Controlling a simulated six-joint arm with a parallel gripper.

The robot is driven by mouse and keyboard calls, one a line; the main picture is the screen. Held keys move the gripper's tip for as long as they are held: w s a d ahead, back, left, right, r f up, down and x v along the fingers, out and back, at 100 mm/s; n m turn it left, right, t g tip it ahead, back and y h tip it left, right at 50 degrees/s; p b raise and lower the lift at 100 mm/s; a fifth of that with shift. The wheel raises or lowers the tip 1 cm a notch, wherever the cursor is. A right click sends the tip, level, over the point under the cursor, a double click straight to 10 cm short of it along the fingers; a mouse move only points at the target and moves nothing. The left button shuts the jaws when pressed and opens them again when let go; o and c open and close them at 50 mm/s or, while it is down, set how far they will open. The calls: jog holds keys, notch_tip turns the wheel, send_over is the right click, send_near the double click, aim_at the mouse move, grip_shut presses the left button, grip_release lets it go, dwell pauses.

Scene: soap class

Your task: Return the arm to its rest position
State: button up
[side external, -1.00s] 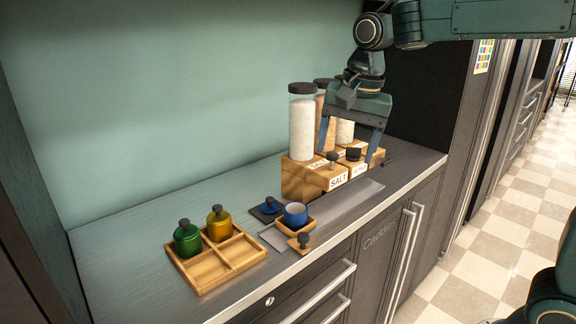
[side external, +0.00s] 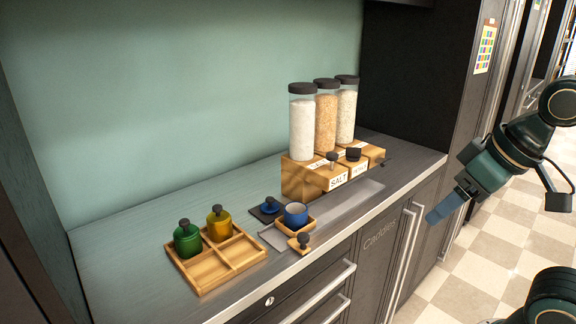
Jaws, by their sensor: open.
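My gripper (side external: 442,212) is at the right of the side external view, in front of the counter and over the floor side. It is apart from everything on the counter, and nothing shows between its fingers. The fingers overlap from this angle. My arm reaches in from the right edge, and part of it is out of the picture.
The counter (side external: 130,250) holds a wooden divided tray (side external: 205,270) with a green jar (side external: 187,239) and a yellow jar (side external: 219,224). A blue cup (side external: 295,214) and a wooden dispenser block (side external: 296,180) with clear cylinders stand further right. The checkered floor (side external: 470,270) is open.

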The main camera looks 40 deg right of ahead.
jog(key=shift+s+f+n, duration=0.3)
jog(key=shift+s, duration=0.15)
